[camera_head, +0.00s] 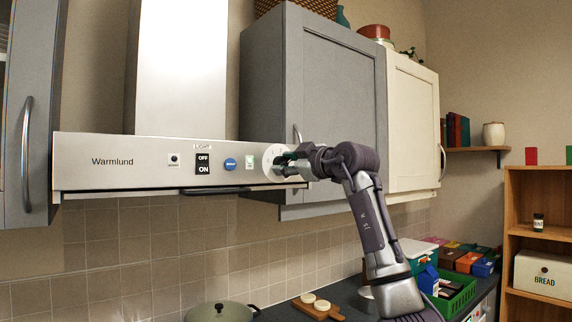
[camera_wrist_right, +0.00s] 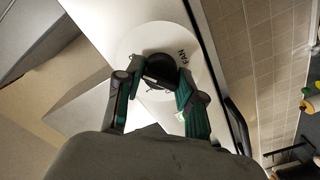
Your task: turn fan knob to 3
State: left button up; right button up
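The fan knob (camera_wrist_right: 160,68) is a dark round knob on a white dial (camera_wrist_right: 128,45) with the word FAN printed on it. In the head view the dial (camera_head: 268,153) is at the right end of the steel Warmlund range hood (camera_head: 130,147). My right gripper (camera_head: 284,164) is at the dial. In the right wrist view my right gripper (camera_wrist_right: 160,76) has its green-padded fingers on both sides of the knob, and they appear to touch it. The knob's pointer and most dial marks are hidden or too small to read. My left gripper is not in view.
A grey cabinet (camera_head: 335,110) stands right beside the hood. Below are a lidded pot (camera_head: 222,312) and a cutting board (camera_head: 318,309).

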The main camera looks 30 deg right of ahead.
jog(key=o, duration=0.4)
jog(key=s, duration=0.8)
jog(key=s+d, duration=0.1)
jog(key=s, duration=0.3)
jog(key=shift+f, duration=0.1)
